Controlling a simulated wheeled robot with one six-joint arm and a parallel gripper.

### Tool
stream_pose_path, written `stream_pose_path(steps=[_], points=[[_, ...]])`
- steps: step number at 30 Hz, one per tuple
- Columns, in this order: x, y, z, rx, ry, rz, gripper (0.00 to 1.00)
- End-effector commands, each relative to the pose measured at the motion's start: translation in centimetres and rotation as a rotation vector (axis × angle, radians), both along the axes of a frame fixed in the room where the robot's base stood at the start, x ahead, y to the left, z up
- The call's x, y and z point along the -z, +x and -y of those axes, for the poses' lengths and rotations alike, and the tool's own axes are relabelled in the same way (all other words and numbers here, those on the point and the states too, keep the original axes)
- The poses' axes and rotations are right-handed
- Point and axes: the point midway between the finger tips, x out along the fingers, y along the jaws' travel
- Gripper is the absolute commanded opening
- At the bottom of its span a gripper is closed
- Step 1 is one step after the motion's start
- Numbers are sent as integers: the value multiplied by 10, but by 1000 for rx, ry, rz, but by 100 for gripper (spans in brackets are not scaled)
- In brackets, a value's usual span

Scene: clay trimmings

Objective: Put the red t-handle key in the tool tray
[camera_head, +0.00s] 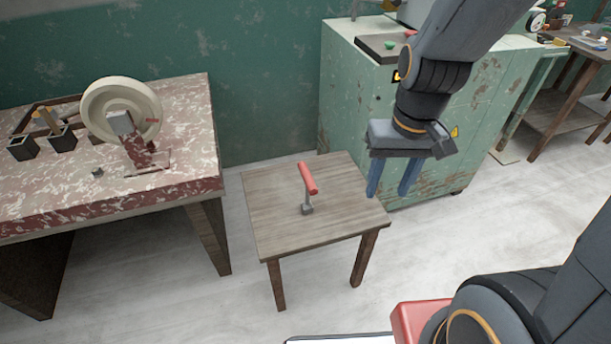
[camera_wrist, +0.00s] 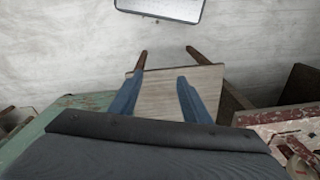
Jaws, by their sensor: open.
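The red t-handle key (camera_head: 308,180) stands on a small wooden table (camera_head: 270,222), its red grip on top of a grey shaft and foot. My gripper (camera_head: 390,193) hangs to the right of the key and apart from it, with two blue fingers open and empty. In the wrist view the open fingers (camera_wrist: 157,100) point toward the tabletop (camera_wrist: 165,98); I cannot make out the key there. I cannot tell for sure which thing is the tool tray. A dark flat thing (camera_head: 378,50) on the green cabinet has small coloured pieces on it.
The worn green cabinet (camera_head: 345,95) stands behind my gripper. A red-and-white mottled table (camera_head: 190,150) at left bears a cream wheel (camera_head: 97,100) and dark cups (camera_head: 24,149). Another wooden table (camera_head: 560,118) is at far right. Pale floor is open in front.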

Motion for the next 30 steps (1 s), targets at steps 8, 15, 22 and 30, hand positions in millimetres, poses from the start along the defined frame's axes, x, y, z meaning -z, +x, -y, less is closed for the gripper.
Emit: stream_pose_path(steps=[8,15,22,30], points=[[26,96,-75,-120,78,144,43],[75,166,-135,-206,35,279,43],[128,197,-162,-259,-87,355,43],[157,204,-166,-281,-167,374,43]])
